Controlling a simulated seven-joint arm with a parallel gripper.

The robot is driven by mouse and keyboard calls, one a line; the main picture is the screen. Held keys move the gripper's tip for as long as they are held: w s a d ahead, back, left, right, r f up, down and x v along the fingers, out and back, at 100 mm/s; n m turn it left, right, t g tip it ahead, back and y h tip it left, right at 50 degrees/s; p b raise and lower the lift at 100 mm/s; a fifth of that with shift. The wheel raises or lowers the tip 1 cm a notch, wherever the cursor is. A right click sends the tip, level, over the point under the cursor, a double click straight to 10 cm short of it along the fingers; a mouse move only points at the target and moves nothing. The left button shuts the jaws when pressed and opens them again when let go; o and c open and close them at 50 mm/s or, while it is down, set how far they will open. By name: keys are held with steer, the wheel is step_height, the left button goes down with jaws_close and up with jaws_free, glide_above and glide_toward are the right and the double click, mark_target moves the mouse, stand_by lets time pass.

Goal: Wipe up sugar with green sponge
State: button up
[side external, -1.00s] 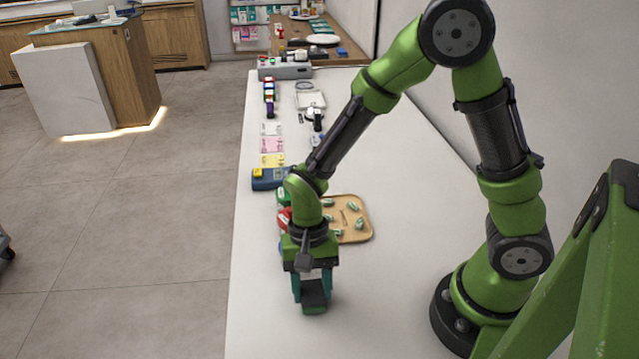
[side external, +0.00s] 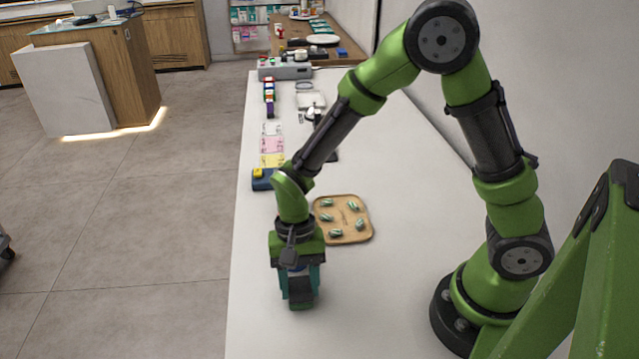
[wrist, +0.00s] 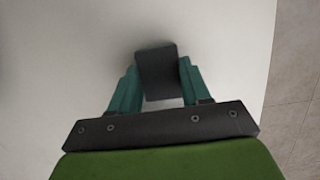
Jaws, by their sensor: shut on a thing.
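My gripper (side external: 299,287) points down over the near part of the white counter, close to its left edge. Its teal fingers are shut on a block-shaped sponge (side external: 302,303). In the wrist view the sponge (wrist: 157,70) looks dark grey and sits between the two fingers. Its green colour is hard to make out. The sponge is at or just above the counter surface; I cannot tell if it touches. No sugar can be made out on the pale counter in either view.
A wooden tray (side external: 343,239) with several small green-and-white pieces lies beyond the gripper to the right. A blue box (side external: 262,180), coloured note pads (side external: 271,146) and a grey device (side external: 285,69) line the counter farther back. The counter right of the gripper is clear.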

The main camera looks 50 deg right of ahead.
steer(key=s+d, duration=0.2)
steer(key=s, duration=0.1)
steer(key=shift+d, duration=0.4)
steer(key=shift+w+a, duration=2.3)
steer(key=shift+w, duration=0.1)
steer(key=shift+w+a+r, duration=0.1)
steer(key=shift+w+a, duration=0.1)
step_height(320, 180, up, 8)
steer(key=shift+s, duration=0.1)
